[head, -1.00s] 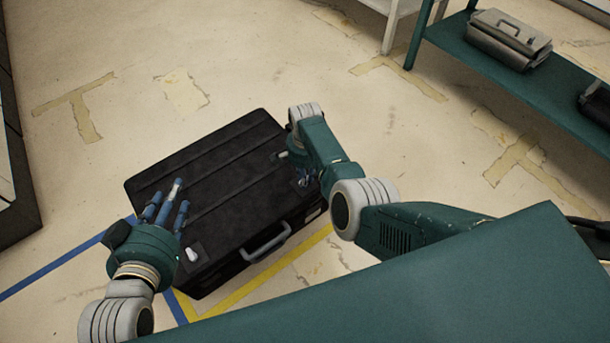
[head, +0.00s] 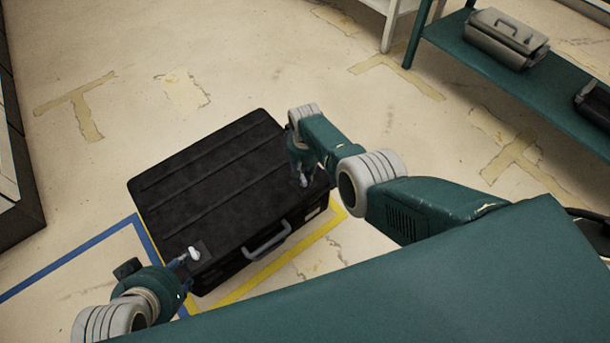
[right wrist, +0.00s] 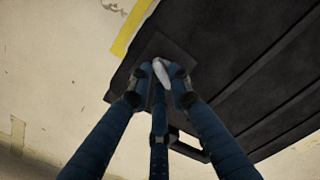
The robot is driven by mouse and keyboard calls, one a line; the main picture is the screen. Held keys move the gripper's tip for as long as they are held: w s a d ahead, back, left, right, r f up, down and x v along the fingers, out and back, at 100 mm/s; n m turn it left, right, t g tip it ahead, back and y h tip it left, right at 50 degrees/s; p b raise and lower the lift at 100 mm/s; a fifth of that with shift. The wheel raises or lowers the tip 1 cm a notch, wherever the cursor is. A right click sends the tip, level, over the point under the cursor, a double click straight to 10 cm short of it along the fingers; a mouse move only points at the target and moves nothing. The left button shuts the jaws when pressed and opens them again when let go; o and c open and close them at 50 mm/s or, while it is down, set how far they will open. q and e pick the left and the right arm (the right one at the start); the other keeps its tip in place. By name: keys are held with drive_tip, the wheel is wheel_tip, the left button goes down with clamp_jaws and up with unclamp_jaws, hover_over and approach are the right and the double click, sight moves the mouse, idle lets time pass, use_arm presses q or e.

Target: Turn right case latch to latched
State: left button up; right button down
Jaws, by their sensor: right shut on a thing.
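A black case (head: 215,185) lies closed on the floor, with a grey handle (head: 267,241) on its front side. My right gripper (head: 304,183) is at the case's right front corner; in the right wrist view my right gripper (right wrist: 160,80) is shut on the pale right latch (right wrist: 161,72), which sits on a dark plate. In the head view that latch is largely hidden by the gripper. The pale left latch (head: 194,253) stands at the left front corner. My left gripper (head: 181,264) is close beside it; its fingers are mostly hidden, so touch is unclear.
Blue tape (head: 75,258) and yellow tape (head: 232,290) mark the floor around the case. A green shelf (head: 480,75) at upper right holds a grey case (head: 507,40). A dark-framed unit (head: 20,165) stands at the left edge. The floor behind the case is clear.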

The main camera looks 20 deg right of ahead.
drive_tip(key=n, duration=0.2)
drive_tip(key=shift+n, duration=1.4)
drive_tip(key=c, duration=1.6)
unclamp_jaws()
drive_tip(key=shift+w+r, duration=0.1)
